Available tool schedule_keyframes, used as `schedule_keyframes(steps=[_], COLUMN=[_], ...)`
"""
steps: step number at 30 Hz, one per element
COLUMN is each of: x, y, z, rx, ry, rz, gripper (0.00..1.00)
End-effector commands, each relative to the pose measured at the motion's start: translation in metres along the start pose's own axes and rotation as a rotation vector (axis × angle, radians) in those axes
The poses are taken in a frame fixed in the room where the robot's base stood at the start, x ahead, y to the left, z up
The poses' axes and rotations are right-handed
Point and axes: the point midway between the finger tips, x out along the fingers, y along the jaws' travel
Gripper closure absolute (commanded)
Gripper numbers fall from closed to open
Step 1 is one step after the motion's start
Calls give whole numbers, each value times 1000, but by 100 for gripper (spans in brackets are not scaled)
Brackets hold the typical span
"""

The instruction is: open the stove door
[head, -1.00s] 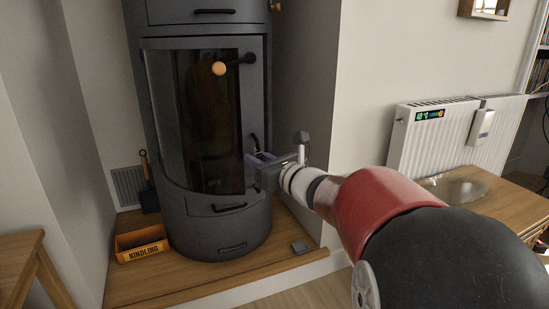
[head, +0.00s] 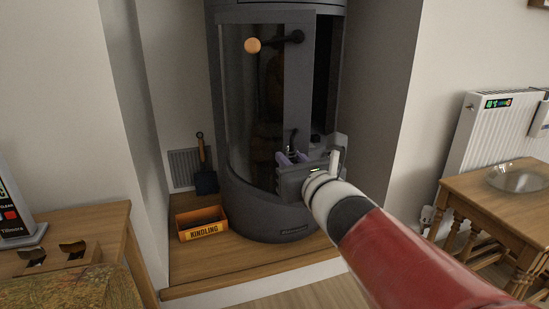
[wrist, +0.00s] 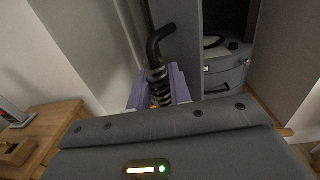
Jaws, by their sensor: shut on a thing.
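The dark grey stove (head: 285,225) stands in an alcove. Its curved glass door (head: 250,105) is partly open, with a dark gap (head: 325,80) along its right side. My gripper (head: 291,158) is at the door's lower right edge. In the wrist view its purple fingers (wrist: 159,90) are shut on the black coiled door handle (wrist: 155,50). The stove's inside (wrist: 225,65) shows to the right of the door there. The handle's lower end is hidden by the gripper body.
A kindling box (head: 202,224) and a shovel (head: 205,180) stand left of the stove on a wooden hearth (head: 225,265). A wooden table (head: 100,240) is at the left. A side table (head: 500,205) and radiator (head: 490,130) are at the right.

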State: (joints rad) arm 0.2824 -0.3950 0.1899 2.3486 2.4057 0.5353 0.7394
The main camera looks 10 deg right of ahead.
Motion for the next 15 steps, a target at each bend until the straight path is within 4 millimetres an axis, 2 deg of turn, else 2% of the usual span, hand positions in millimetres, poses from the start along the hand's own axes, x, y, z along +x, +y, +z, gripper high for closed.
schedule_keyframes(steps=[10,11,15], x=[1,1,0], y=[1,1,0], z=[3,3,2], rx=[-1,-1,0], ry=[-4,-5,-3], rz=[1,1,0], gripper=[100,76,61])
